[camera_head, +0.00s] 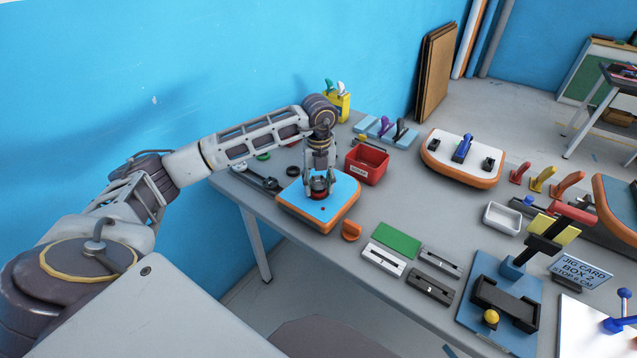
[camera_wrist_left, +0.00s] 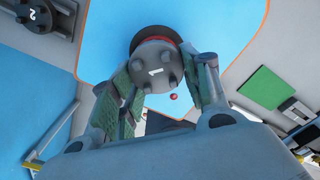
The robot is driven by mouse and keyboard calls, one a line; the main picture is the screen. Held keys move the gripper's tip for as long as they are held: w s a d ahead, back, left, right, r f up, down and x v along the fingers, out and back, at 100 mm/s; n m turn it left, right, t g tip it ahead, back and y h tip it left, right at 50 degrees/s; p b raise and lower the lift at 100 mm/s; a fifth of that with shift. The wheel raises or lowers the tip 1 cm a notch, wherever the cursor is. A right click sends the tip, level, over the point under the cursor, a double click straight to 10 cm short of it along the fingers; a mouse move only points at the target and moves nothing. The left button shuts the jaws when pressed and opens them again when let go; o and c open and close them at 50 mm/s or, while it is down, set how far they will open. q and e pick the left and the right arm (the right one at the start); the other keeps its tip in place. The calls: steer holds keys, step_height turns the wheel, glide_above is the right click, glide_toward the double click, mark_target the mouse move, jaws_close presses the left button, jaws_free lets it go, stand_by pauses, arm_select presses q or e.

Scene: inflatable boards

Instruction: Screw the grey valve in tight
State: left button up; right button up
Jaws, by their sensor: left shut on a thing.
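The blue-topped inflatable board with an orange rim (camera_head: 340,208) lies on the grey table, and its top also fills much of the left wrist view (camera_wrist_left: 225,30). The grey valve (camera_wrist_left: 157,72), round, knobbed and marked 1, sits on the board over a dark red ring (camera_wrist_left: 150,34). My left gripper (camera_head: 319,184) points down from above and is shut on the valve, with a green-padded finger on either side of it. The fingers partly hide the valve in the head view. How deep it sits in the board cannot be told. My right gripper is not in view.
A red box (camera_head: 367,165) stands just right of my left gripper. An orange piece (camera_head: 351,230) lies at the board's front right. A dark part marked 2 (camera_wrist_left: 38,14) is left of the board. Another white-topped board (camera_head: 455,165) lies farther right.

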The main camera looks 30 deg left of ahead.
mark_target(319, 184)
arm_select(q)
steer(key=shift+f+b, duration=0.4)
steer(key=shift+f, duration=0.25)
steer(key=o, duration=1.1)
steer(key=shift+c, duration=0.2)
step_height(319, 184, up, 12)
stand_by(1.4)
